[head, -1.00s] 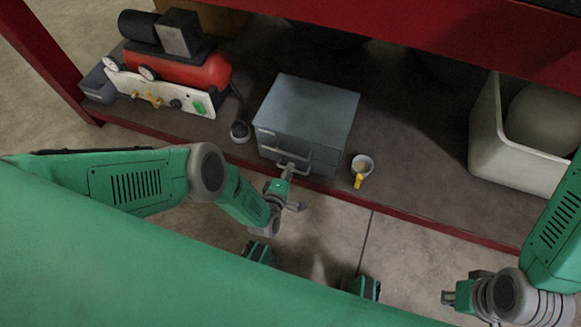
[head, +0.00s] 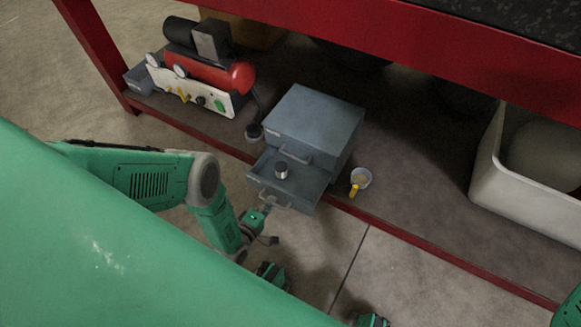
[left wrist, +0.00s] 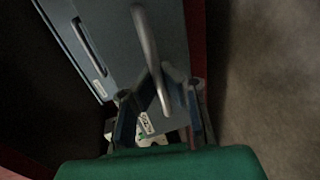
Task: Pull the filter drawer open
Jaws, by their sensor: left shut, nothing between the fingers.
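The grey-blue cabinet (head: 312,122) stands on the low shelf. Its lower drawer (head: 313,190) is pulled out toward me and has a bar handle (head: 268,202) on its front. The upper drawer is closed. A small dark cylinder with a light side (head: 281,170) stands inside the open drawer. My left gripper (head: 266,214) is shut at the handle with nothing gripped. In the left wrist view, the handle (left wrist: 152,50) passes close to the fingers of my left gripper (left wrist: 163,98); whether they touch is unclear.
A cup with a yellow handle (head: 361,180) stands right of the cabinet. A red compressor (head: 213,74) is to the left, with a small dark round object (head: 254,132) between. A white bin (head: 530,190) stands at right. A red beam (head: 440,50) runs above the shelf.

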